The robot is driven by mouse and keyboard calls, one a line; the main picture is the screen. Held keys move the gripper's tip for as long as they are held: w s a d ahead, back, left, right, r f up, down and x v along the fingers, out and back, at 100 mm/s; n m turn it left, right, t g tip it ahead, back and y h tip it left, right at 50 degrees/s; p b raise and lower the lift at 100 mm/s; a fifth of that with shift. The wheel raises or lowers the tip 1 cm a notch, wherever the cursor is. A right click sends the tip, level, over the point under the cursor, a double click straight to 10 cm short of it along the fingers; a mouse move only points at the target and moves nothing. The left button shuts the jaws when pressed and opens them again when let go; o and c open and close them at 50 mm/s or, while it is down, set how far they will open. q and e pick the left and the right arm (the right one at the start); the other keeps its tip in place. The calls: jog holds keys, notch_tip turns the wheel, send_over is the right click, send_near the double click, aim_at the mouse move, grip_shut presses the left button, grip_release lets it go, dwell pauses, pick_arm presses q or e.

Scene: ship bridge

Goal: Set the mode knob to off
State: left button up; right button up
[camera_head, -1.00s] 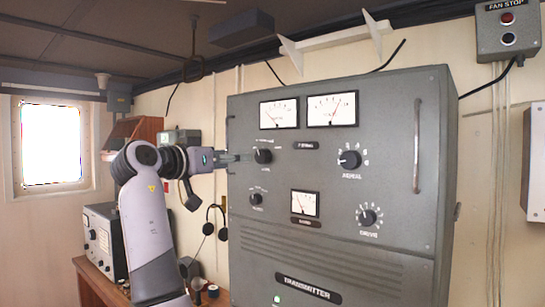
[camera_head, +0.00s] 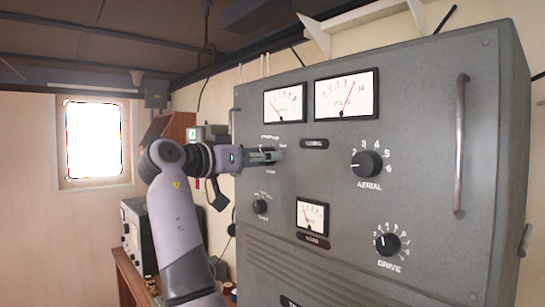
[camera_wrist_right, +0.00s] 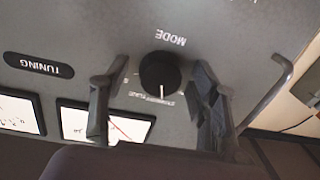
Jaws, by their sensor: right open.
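The mode knob (camera_wrist_right: 160,72) is a round black knob with a white pointer line, on the grey transmitter panel under the upside-down MODE label in the right wrist view. Its pointer is toward the bottom of that view; the small position lettering is too blurred to read. My right gripper (camera_wrist_right: 161,85) is open, with one dark finger on each side of the knob; I cannot tell whether either touches it. In the head view my right gripper (camera_head: 266,156) reaches the panel's upper left and hides most of the knob. My left gripper is not in view.
The transmitter cabinet (camera_head: 400,235) also carries an aerial knob (camera_head: 366,164), a drive knob (camera_head: 388,244), a small lower-left knob (camera_head: 260,206), meters (camera_head: 346,96) and a vertical handle (camera_head: 460,145). A grey radio set (camera_head: 135,235) stands behind my arm.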

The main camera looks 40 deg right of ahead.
jog(key=shift+a+r, duration=0.15)
jog(key=shift+a, duration=0.35)
jog(key=shift+c, duration=0.5)
jog(key=shift+d, duration=0.25)
jog(key=c, duration=1.1)
